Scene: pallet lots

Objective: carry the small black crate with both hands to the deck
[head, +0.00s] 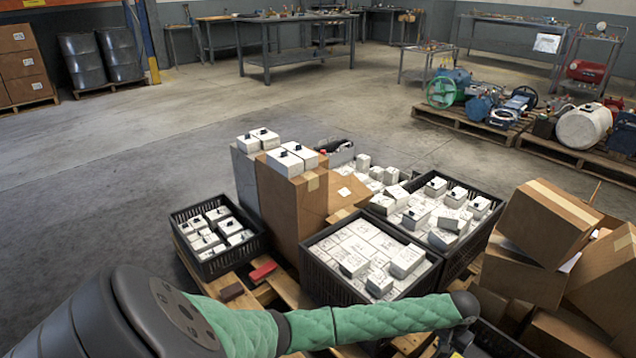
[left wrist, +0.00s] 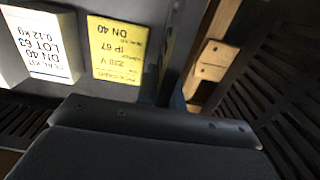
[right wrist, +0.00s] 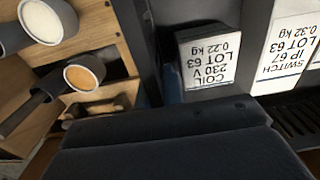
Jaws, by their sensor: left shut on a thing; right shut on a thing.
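The small black crate shows only as a dark slatted corner (head: 500,342) at the bottom edge of the head view, mostly cut off. My left gripper (left wrist: 165,103) is shut on its wall in the left wrist view. Inside are a white seal-kit box (left wrist: 42,45) and a yellow-labelled box (left wrist: 117,48). My right gripper (right wrist: 160,95) is shut on the crate's wall in the right wrist view, beside a white coil box (right wrist: 207,57) and a switch box (right wrist: 292,50). I cannot make out the right gripper in the head view. I cannot tell which surface is the deck.
A pallet (head: 285,284) bears black crates of white boxes (head: 215,268) (head: 322,290) (head: 475,250) and brown cartons (head: 545,222). Wood with cylindrical parts (right wrist: 85,73) lies beside the crate in the right wrist view. Open floor (head: 80,200) is at left.

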